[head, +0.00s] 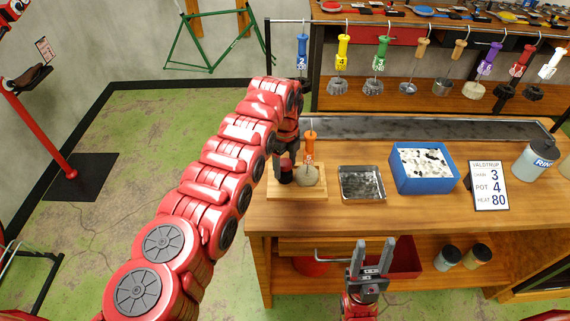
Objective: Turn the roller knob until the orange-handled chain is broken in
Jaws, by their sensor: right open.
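The orange-handled chain (309,147) stands upright at the wooden board (318,196) on the bench, with its grey chain bundle (307,176) low on the board. A dark knob with a red part (286,172), apparently the roller knob, is just left of the bundle. My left gripper (288,155) points down directly over this knob, touching or very near it. Its fingers are dark and partly hidden, so I cannot tell how far they are closed. My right gripper (372,257) is open and empty in front of the bench's front edge.
A metal tray (361,196), a blue box (425,186) of pale flakes, a card (488,186) reading chain 3, pot 4, heat 80, and a bottle (535,160) stand rightward. The bench front (400,217) is clear.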

